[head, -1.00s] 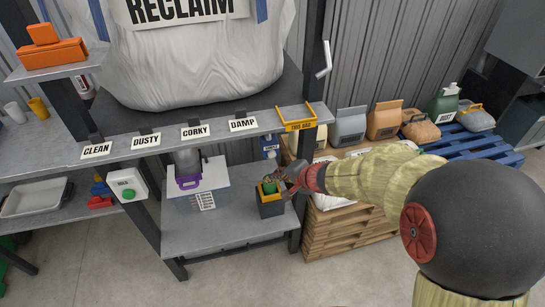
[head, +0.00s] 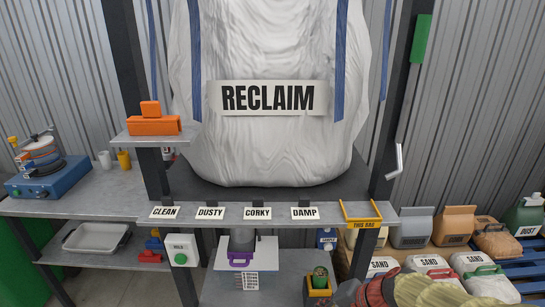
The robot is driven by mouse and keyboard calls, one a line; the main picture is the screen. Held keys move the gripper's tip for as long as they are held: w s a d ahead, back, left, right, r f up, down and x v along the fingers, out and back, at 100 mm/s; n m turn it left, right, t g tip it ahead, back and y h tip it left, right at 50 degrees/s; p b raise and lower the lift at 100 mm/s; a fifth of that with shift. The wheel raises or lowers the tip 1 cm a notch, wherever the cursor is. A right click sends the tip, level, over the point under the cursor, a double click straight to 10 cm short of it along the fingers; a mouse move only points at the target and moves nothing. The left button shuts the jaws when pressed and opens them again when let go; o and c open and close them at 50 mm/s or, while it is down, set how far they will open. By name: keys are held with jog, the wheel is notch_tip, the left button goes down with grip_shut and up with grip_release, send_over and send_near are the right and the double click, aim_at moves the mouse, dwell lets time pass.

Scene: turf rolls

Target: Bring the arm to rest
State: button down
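My arm shows only at the bottom right edge, with its pale yellow-green sleeve and a red band near the wrist. My gripper (head: 345,293) is a small dark shape at the bottom edge, just right of a black and yellow box (head: 318,293) with something green in it. Its fingers are too small and cut off to tell whether they are open or shut, or whether they touch the box.
A big white RECLAIM bag (head: 275,150) stands above a grey shelf (head: 235,216) with CLEAN, DUSTY, CORKY and DAMP labels. A yellow THIS BAG holder (head: 361,221) is at its right end. SAND sacks (head: 430,264) lie close to my arm. An orange block (head: 153,126) sits upper left.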

jog(key=s+d+r+n+h+p, duration=0.1)
jog(key=s+d+r+n+h, duration=0.1)
jog(key=s+r, duration=0.4)
jog(key=s+d+r+n+t+h, duration=0.1)
jog(key=s+d+r+n+h, duration=0.2)
jog(key=s+r, duration=0.4)
notch_tip(320, 180, up, 4)
jog(key=shift+s+d+f+n+h+p, duration=0.1)
jog(key=shift+s+d+n+h+p, duration=0.25)
jog(key=shift+d+n, duration=0.55)
